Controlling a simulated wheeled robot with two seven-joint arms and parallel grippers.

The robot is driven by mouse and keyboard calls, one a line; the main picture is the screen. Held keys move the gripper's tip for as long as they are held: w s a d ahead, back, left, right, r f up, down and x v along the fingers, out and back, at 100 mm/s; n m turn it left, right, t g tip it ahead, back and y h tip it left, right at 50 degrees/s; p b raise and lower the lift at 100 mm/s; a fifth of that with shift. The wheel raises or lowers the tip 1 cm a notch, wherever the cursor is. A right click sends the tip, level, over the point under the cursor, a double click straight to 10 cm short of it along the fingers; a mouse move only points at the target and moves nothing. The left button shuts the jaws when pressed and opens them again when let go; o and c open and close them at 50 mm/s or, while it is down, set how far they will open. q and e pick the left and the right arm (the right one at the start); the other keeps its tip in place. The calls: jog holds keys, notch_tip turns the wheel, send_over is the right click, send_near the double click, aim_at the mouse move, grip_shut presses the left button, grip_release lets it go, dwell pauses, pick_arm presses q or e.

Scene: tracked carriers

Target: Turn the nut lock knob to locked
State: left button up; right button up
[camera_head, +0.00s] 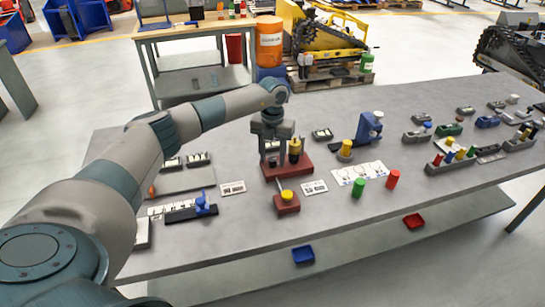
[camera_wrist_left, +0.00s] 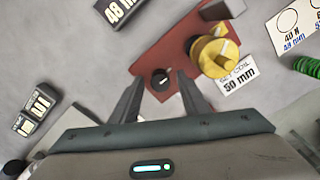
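A red fixture base (camera_head: 300,171) stands on the grey workbench. It also shows in the wrist view (camera_wrist_left: 178,48). A small round black knob (camera_wrist_left: 160,77) with a light mark sits on the base; I take it to be the nut lock knob. A yellow cylindrical part (camera_wrist_left: 213,52) stands beside it, also seen in the head view (camera_head: 295,146). My left gripper (camera_head: 273,158) points down over the base's left part. In the wrist view its fingers (camera_wrist_left: 160,80) are apart, one on each side of the knob, with visible gaps. Contact cannot be told.
A "SET COIL 50 mm" label (camera_wrist_left: 238,76) lies near the yellow part. A small red block with a yellow knob (camera_head: 287,200) stands in front. A blue fixture (camera_head: 369,128), a green cylinder (camera_head: 358,187) and a red cylinder (camera_head: 393,179) stand to the right.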

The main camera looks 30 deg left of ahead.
aim_at(273, 159)
pick_arm(q)
jog(key=shift+r+b, duration=0.3)
jog(key=shift+r, duration=0.2)
notch_tip(273, 159, up, 16)
jog(key=b, duration=0.4)
jog(key=shift+r, duration=0.2)
pick_arm(e)
jog(key=shift+t, duration=0.5)
jog(key=w+f, duration=0.1)
jog(key=w+a+f, duration=0.1)
jog(key=w+f, duration=0.2)
jog(key=shift+a+f, duration=0.1)
jog(key=shift+a, duration=0.2)
jog(key=shift+s, duration=0.4)
jog(key=shift+d, duration=0.1)
